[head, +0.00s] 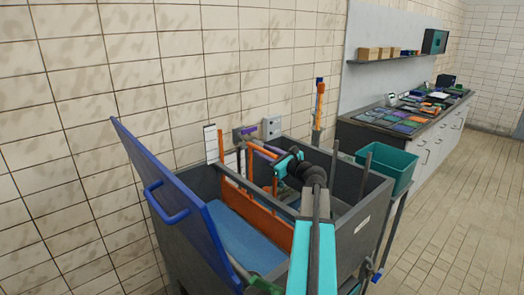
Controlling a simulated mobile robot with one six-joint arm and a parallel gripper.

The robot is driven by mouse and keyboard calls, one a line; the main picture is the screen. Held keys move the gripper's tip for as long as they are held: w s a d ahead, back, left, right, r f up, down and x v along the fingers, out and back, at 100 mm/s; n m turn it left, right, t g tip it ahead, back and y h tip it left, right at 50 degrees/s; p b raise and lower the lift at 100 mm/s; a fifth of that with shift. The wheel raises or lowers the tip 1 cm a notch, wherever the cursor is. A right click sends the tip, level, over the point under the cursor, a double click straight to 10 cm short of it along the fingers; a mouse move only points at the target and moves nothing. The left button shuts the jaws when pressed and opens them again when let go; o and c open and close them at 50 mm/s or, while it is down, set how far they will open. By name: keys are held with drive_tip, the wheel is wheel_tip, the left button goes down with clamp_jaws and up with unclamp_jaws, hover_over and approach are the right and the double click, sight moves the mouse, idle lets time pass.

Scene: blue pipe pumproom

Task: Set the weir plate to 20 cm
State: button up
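An orange plate (262,215), which looks like the weir plate, stands across the inside of a grey tank (362,222). Blue water (238,243) lies on its near side. A white upright strip (210,142), possibly the scale, stands at the tank's back left; its marks are too small to read. My turquoise and black arm reaches over the tank from the front right. My gripper (276,166) is near the back of the tank, among orange and purple parts. Its fingers are too small and overlapped to tell whether they are open or touch anything.
A raised blue panel (178,203) with a handle stands along the tank's left side. A green bin (388,170) is at the right. Behind it, a counter (432,130) holds many small items. The tiled floor at the right is clear.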

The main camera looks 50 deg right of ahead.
drive_tip(key=shift+w, duration=0.9)
clamp_jaws()
wheel_tip(320, 180, down, 10)
drive_tip(key=b, duration=0.4)
drive_tip(key=shift+r+b, duration=0.2)
drive_tip(key=shift+b, duration=0.1)
